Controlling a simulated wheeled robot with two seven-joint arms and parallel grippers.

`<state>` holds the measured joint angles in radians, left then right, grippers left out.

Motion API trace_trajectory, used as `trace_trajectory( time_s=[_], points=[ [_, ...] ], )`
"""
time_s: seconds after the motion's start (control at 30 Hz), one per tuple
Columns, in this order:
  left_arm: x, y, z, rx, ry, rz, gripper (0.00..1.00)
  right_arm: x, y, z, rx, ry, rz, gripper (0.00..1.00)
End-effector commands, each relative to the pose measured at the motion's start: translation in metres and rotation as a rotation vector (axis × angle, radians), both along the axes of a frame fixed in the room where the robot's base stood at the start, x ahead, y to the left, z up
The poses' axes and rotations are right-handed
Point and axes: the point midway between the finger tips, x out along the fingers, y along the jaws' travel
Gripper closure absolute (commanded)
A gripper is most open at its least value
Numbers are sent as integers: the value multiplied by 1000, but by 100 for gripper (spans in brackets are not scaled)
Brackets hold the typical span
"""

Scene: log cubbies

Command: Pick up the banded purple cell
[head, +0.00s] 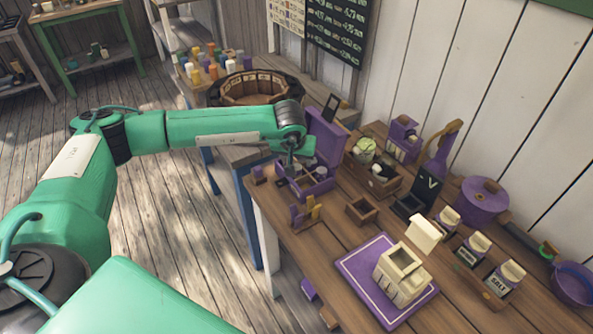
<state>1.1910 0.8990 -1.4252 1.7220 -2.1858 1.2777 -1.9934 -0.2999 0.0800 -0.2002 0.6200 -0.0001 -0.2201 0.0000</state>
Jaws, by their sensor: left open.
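My left arm reaches in from the left, and my left gripper (291,168) points down at the open purple case (325,142) on the wooden table. The gripper is small here and partly lost against the case; nothing is seen held in it. Small purple and pale items lie in the front part of the case, too small to tell apart. I cannot tell which purple piece is the banded cell. My right gripper is not in view.
A wooden crate (378,188), a small open wooden box (361,210) and a purple-and-yellow holder (305,213) stand near the case. A purple mat (352,262) bears a cream container (402,274). Labelled jars and a purple pot (481,203) crowd the right side.

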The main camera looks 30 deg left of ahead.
Motion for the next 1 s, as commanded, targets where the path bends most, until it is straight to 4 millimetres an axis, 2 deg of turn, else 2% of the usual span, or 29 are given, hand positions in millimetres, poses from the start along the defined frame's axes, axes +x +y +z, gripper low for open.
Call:
trace_trajectory(
  time_s=[0.03,0.1,0.3,0.57,0.63,0.83,1.0],
  points=[
    [0,2,-3,3,5,1,46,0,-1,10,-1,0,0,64],
    [2,4,-11,2,5,1,46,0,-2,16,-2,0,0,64],
    [10,6,-35,1,2,1,46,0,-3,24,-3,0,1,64],
    [12,7,-40,1,1,0,46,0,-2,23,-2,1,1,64],
    [12,7,-39,1,1,0,54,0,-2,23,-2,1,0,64],
    [12,7,-39,1,1,0,94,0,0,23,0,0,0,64],
    [12,7,-39,0,0,0,96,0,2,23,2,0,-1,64]
  ],
)
